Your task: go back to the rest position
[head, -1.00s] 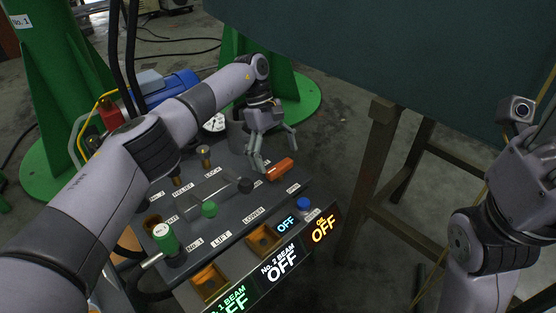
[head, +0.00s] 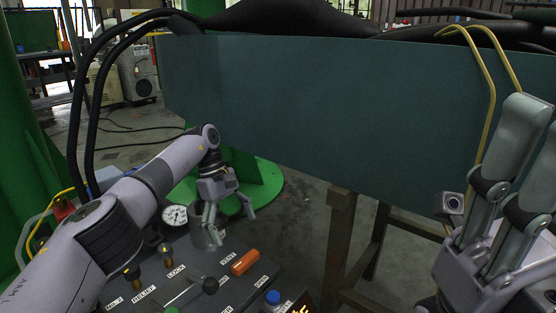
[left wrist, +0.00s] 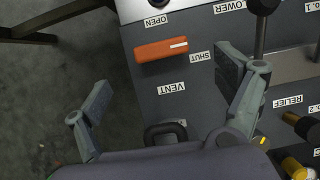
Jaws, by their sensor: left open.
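My left gripper (head: 230,228) is open and empty in the head view, above the far edge of the control panel. In the left wrist view its two fingers (left wrist: 165,88) are spread wide with nothing between them. The orange valve handle (head: 245,262) is on the panel below and right of the fingers, apart from them. In the left wrist view the handle (left wrist: 160,49) lies near the labels OPEN, SHUT and VENT, its white line at the SHUT end. My right gripper (head: 525,165) is at the right edge of the head view, partly cut off; its opening is unclear.
A large dark green beam (head: 330,110) crosses behind, on a brown stand (head: 338,240). A gauge (head: 175,216), a black knob (head: 209,285) and a blue button (head: 273,297) are on the panel. A green column base (head: 265,185) stands behind the left gripper.

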